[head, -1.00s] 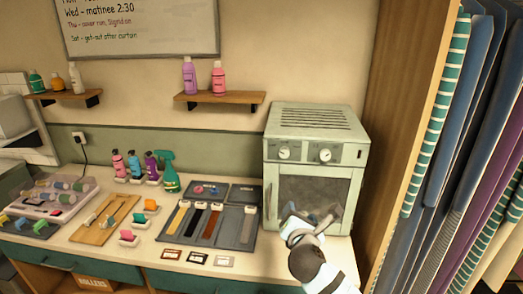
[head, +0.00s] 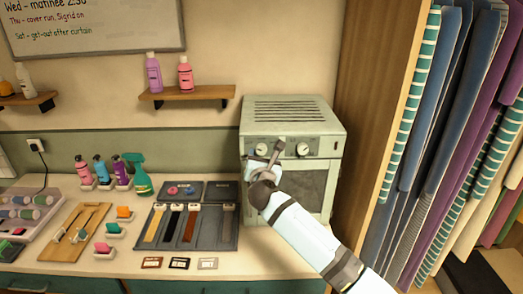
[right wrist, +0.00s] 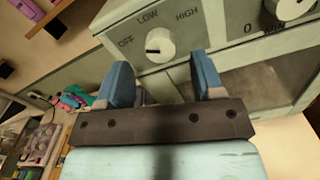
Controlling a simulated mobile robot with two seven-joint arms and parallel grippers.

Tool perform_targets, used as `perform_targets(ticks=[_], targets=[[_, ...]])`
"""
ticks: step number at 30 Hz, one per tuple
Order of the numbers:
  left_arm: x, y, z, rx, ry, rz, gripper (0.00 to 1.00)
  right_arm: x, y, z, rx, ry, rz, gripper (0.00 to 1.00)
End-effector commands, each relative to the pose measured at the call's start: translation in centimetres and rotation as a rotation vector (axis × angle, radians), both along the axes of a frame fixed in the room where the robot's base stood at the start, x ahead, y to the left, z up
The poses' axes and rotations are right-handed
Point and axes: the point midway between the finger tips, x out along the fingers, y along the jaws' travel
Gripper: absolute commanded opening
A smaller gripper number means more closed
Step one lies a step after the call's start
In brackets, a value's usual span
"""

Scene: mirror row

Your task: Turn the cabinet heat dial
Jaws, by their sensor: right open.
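The pale green cabinet (head: 292,116) stands on the counter at the back right, with two white dials on its front. The heat dial (right wrist: 160,45) is the left one, marked OFF, LOW and HIGH in the right wrist view. Its dark mark is on the side toward OFF. In the head view the heat dial (head: 261,149) is partly behind my gripper. My right gripper (head: 266,160) is open and empty in front of the cabinet. In the right wrist view its blue fingertips (right wrist: 162,72) are apart, with the dial just beyond the gap. Contact cannot be told. My left gripper is out of view.
A second dial (head: 303,149), marked 0 and MIN, is to the right. A dark tray (head: 226,241) and a green spray bottle (head: 138,180) are to the left on the counter.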

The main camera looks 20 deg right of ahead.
Motion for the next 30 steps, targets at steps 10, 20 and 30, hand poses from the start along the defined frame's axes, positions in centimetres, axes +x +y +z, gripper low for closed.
perform_targets(ticks=[10,20,30], targets=[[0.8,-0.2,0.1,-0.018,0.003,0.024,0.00,3.0,-0.9,0.0,0.001,-0.001,0.001,0.61],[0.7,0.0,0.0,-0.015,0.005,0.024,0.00,3.1,-0.9,0.0,0.001,0.000,0.001,0.43],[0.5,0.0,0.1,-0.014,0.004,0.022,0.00,3.1,-0.9,-0.1,0.008,-0.002,0.001,0.12]])
